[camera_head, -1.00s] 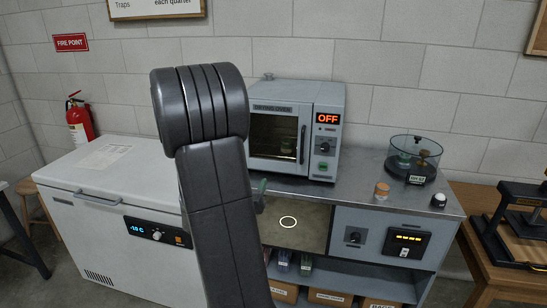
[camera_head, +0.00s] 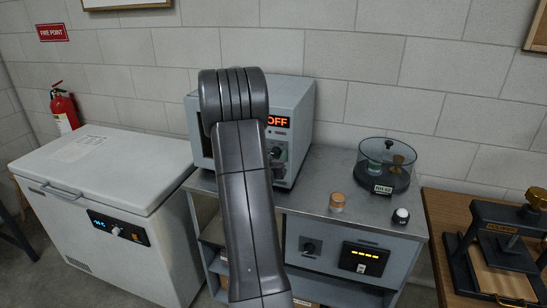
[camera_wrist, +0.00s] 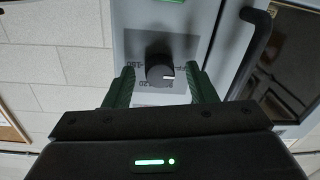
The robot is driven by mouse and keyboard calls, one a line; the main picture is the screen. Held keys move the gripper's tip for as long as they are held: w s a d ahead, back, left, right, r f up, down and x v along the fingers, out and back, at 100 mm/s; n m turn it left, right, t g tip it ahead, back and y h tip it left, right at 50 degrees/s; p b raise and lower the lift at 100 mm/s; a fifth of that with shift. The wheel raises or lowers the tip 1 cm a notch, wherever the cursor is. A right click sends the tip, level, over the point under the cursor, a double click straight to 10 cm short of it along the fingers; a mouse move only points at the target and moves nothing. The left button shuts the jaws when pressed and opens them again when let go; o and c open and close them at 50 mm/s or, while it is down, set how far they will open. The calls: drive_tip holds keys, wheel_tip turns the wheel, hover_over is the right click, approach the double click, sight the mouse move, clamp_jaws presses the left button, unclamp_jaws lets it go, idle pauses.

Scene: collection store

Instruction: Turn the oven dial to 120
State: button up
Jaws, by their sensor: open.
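The grey oven (camera_head: 300,100) stands on the bench, with its orange display (camera_head: 278,122) reading OFF. In the wrist view the black round dial (camera_wrist: 159,70) sits on the oven's front panel, its white mark pointing right in the picture. Printed marks surround it; one below it seems to read 120. My gripper (camera_wrist: 161,80) is open, with one green finger on each side of the dial and visible gaps between. I cannot tell whether the fingertips reach the panel. In the head view my arm hides much of the oven's front.
The oven door handle (camera_wrist: 250,50) runs close to the right finger in the wrist view. A white chest freezer (camera_head: 100,170) stands at left.

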drive_tip(key=c, duration=1)
drive_tip(key=shift+o, duration=0.2)
